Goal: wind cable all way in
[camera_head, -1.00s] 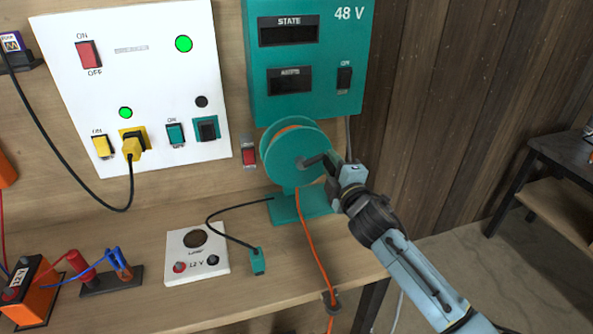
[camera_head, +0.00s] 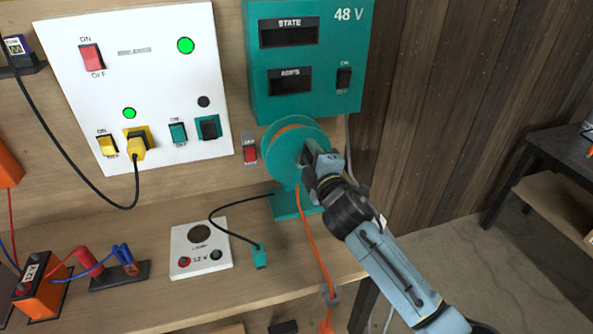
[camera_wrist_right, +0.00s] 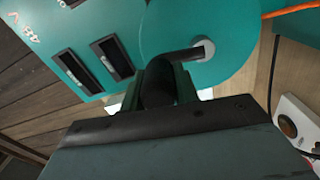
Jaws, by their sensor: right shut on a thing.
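The teal cable reel (camera_head: 282,150) stands on the bench on a teal foot, with orange cable wound on its drum. The orange cable (camera_head: 311,240) runs down from the reel, over the bench and through a small guide (camera_head: 330,295) at the front edge. My right gripper (camera_head: 311,160) is at the reel's face, shut on the crank handle, which it mostly hides in the head view. In the right wrist view the crank arm (camera_wrist_right: 185,55) runs from the reel's hub to between my fingers (camera_wrist_right: 167,85). My left gripper is not in view.
The teal 48 V box (camera_head: 305,60) hangs just above the reel. A white switch panel (camera_head: 150,75) is at the left. Open floor is at the right.

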